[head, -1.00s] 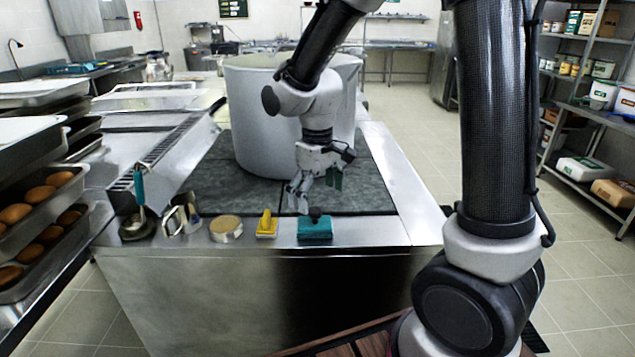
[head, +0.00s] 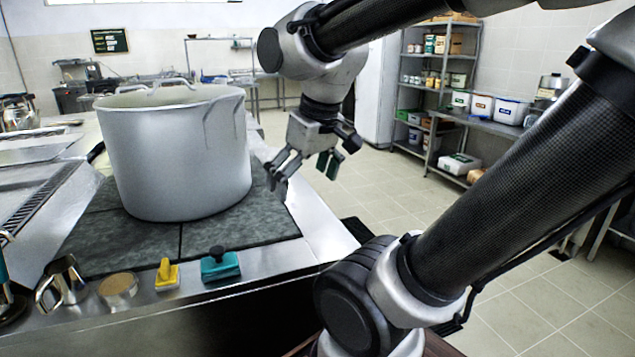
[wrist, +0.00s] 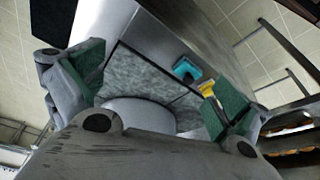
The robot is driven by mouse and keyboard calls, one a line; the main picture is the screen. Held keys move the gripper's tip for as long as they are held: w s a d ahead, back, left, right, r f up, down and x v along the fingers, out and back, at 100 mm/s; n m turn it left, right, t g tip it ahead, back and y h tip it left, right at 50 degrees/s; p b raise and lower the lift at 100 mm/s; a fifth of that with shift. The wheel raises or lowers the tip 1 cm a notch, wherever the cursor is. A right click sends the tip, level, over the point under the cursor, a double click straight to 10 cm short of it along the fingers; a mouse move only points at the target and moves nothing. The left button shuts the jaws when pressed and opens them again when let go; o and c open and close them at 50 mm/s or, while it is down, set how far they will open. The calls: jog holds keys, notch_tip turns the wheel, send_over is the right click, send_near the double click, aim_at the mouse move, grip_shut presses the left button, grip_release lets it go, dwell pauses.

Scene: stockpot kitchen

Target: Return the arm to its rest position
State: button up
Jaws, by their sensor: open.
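My gripper (head: 305,172) hangs from my arm to the right of the large pot, above the right edge of the counter, with its fingers spread and nothing between them. In the wrist view my gripper (wrist: 150,95) shows its two green-padded fingers wide apart. The large grey stockpot (head: 178,150) stands upright on the dark mat, apart from my gripper. Its pale rounded side shows low in the wrist view (wrist: 138,113).
On the counter's front edge stand a teal scrubber (head: 220,267), a yellow brush (head: 167,275), a round tan-topped tin (head: 118,290) and a metal jug (head: 66,282). Shelves (head: 440,90) with tubs stand at the back right. Floor (head: 375,195) right of the counter is clear.

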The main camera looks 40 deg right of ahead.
jog(key=shift+s+d+r+m+t, duration=0.1)
jog(key=shift+s+d+m+t, duration=0.2)
jog(key=shift+s, duration=0.5)
jog(key=shift+s+d+m, duration=0.1)
jog(key=shift+s+d, duration=0.3)
jog(key=shift+s, duration=0.4)
